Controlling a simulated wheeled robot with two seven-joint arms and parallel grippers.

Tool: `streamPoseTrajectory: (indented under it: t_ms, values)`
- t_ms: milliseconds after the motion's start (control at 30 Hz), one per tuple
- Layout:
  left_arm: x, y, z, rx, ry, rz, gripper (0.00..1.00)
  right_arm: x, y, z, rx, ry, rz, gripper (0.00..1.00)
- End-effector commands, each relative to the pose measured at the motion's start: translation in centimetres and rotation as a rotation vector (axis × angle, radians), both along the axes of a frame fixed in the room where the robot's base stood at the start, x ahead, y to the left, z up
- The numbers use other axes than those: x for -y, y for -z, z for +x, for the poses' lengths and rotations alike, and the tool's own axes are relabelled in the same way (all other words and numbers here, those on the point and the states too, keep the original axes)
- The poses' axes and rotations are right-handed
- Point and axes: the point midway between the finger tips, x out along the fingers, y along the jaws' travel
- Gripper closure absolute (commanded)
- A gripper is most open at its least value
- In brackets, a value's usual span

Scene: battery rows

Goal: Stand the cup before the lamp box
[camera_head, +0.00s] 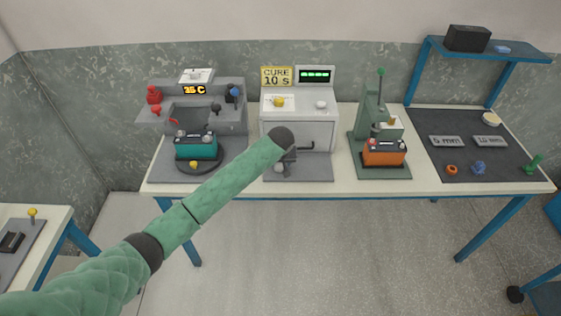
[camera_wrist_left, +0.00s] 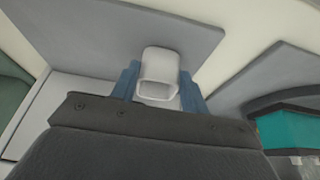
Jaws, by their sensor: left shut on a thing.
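My left gripper (camera_head: 287,160) is in front of the white lamp box (camera_head: 305,133), low over the grey mat there. In the left wrist view the blue fingers of my left gripper (camera_wrist_left: 159,76) are shut on a white cup (camera_wrist_left: 161,63), one finger on each side. The cup's open end faces the wrist camera. In the head view the cup is mostly hidden by the gripper. The lamp box carries a yellow "CURE 10 s" sign (camera_head: 276,76) and a lit green display (camera_head: 315,76). My right gripper is not in view.
To the left, a teal battery (camera_head: 197,148) sits at the grey "35 C" station (camera_head: 210,92). To the right, an orange battery (camera_head: 384,154) sits under a green press (camera_head: 372,108). A dark mat (camera_head: 470,130) with small parts lies farther right. The grey mat (camera_head: 315,172) has free room.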

Motion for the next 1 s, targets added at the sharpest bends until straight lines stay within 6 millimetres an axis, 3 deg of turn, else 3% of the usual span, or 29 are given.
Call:
streamPoseTrajectory:
  t_ms: [167, 200, 300, 767, 1000]
  values:
    - [0.0, 0.2, 0.0, 0.0, 0.0, 0.0, 0.8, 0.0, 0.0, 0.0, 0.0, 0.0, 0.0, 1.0]
    - [0.0, 0.2, 0.0, -0.001, 0.0, 0.0, 0.53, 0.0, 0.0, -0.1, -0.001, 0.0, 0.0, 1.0]
    - [0.0, 0.2, 0.0, 0.0, 0.0, 0.0, 0.34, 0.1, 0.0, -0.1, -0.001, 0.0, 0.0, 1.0]
    - [0.0, -0.8, -0.3, 0.001, 0.0, -0.001, 0.33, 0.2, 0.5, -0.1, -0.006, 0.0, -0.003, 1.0]
    - [0.1, -4.6, -1.9, 0.003, 0.001, -0.002, 0.33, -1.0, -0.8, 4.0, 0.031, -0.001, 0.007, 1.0]
